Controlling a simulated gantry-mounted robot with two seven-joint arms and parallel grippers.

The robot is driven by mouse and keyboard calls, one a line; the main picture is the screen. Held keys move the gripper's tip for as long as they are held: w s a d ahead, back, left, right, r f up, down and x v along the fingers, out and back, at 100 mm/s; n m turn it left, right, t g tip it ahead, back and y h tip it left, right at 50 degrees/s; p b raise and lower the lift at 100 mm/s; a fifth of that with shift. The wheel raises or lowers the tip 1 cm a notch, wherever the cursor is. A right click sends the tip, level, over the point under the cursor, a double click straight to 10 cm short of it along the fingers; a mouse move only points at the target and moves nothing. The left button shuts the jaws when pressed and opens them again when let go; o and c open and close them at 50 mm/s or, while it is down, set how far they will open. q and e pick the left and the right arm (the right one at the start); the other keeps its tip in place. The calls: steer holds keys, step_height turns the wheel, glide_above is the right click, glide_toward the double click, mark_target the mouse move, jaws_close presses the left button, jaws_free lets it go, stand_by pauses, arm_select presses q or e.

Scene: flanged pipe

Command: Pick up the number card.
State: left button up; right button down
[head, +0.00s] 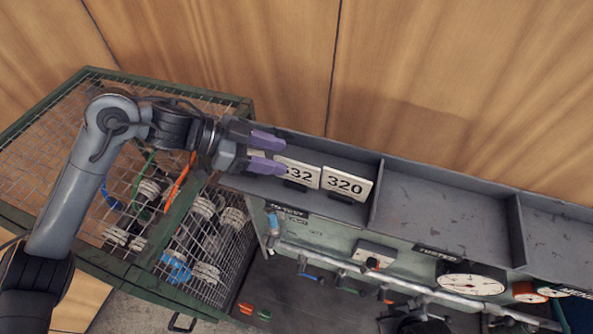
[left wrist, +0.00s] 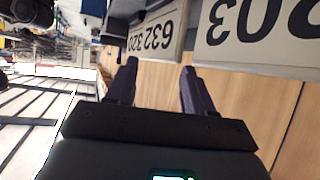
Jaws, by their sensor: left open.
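White number cards stand in a row in the left compartment of a grey shelf. In the head view, one card (head: 297,172) reads "32" with its first digit covered, and a card (head: 347,185) reading 320 is right of it. A third card shows only in part behind the fingers. My left gripper (head: 281,157), with purple fingers, is open over the shelf's left end. In the left wrist view, its fingers (left wrist: 160,68) are apart with nothing between them. A large card (left wrist: 262,38) with upside-down digits is near the right finger. Smaller cards (left wrist: 156,36) are beyond.
The grey shelf has dividers (head: 375,195) and bare compartments to the right. A green wire-mesh cage (head: 248,104) holding pipe parts is under my left arm. A panel with a gauge (head: 470,284) and pipes is below the shelf. A wooden wall (head: 230,55) stands behind.

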mark_target(287, 179)
arm_select(q)
steer(key=shift+p+x, duration=0.4)
steer(key=shift+x, duration=1.15)
steer(key=shift+c, duration=0.3)
jaws_close()
